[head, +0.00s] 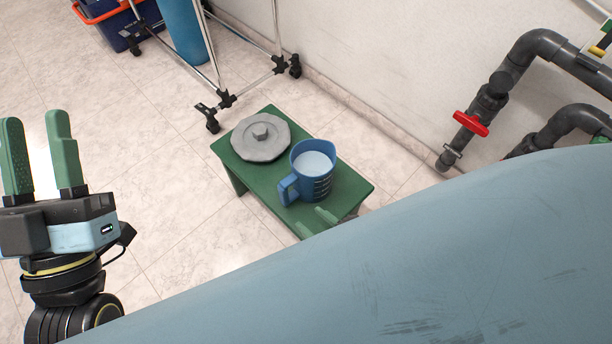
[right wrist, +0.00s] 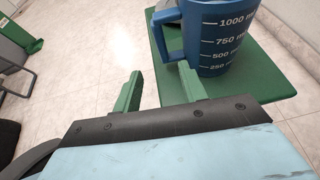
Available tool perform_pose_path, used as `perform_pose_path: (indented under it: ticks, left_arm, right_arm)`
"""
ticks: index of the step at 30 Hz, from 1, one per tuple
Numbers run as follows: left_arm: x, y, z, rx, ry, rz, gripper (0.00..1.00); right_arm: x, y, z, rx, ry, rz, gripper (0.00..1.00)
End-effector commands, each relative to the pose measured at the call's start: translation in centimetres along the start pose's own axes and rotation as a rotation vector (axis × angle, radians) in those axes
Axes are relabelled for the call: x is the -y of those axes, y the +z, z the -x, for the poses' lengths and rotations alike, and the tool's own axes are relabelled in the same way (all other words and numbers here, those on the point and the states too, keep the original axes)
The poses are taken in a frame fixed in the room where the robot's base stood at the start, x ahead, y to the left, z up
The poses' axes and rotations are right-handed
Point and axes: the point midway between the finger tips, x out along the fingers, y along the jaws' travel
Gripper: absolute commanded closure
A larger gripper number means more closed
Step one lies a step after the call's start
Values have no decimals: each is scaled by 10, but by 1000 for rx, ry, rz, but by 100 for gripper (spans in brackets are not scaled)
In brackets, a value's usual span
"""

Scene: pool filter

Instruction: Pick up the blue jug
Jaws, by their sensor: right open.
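The blue jug (head: 313,172) stands upright on a low green stool (head: 233,165), with pale contents inside and its handle toward the lower left. In the right wrist view the jug (right wrist: 222,38) shows white volume marks, with its handle on the left. My right gripper (head: 318,222) is mostly hidden behind a large pale blue surface; its green fingertips show just below the jug. In the right wrist view my right gripper (right wrist: 162,90) is open and empty, apart from the jug, with the handle beyond the fingers. My left gripper (head: 38,150) is open and empty at far left.
A grey round lid (head: 261,138) lies on the stool beside the jug. A wheeled metal rack (head: 228,98) stands behind. Grey pipes with a red valve handle (head: 470,123) run along the wall at right. Tiled floor left of the stool is clear.

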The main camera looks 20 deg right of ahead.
Motion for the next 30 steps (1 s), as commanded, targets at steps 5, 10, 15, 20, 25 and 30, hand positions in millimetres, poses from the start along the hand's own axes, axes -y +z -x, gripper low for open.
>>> perform_pose_path:
  ticks: [5, 10, 15, 20, 25, 30]
  left_arm:
    - [0, 3, 0, 27, -1, 0, 64]
    - [0, 2, 1, 14, 0, 0, 64]
    - [0, -1, 1, -11, 0, -1, 64]
    - [0, -2, 2, -38, 1, -1, 64]
    - [-1, -11, 5, -129, 3, 0, 64]
    - [-1, -16, 7, -167, 4, 0, 64]
  right_arm:
    - [1, 1, -31, 2, -6, 15, 58]
    - [2, 0, -62, 2, -5, 12, 58]
    - [1, 0, -77, 1, -4, 11, 58]
    - [2, -1, -92, 2, -3, 10, 58]
    - [3, -2, -119, 2, -3, 9, 58]
    - [3, -2, -130, 1, -2, 10, 58]
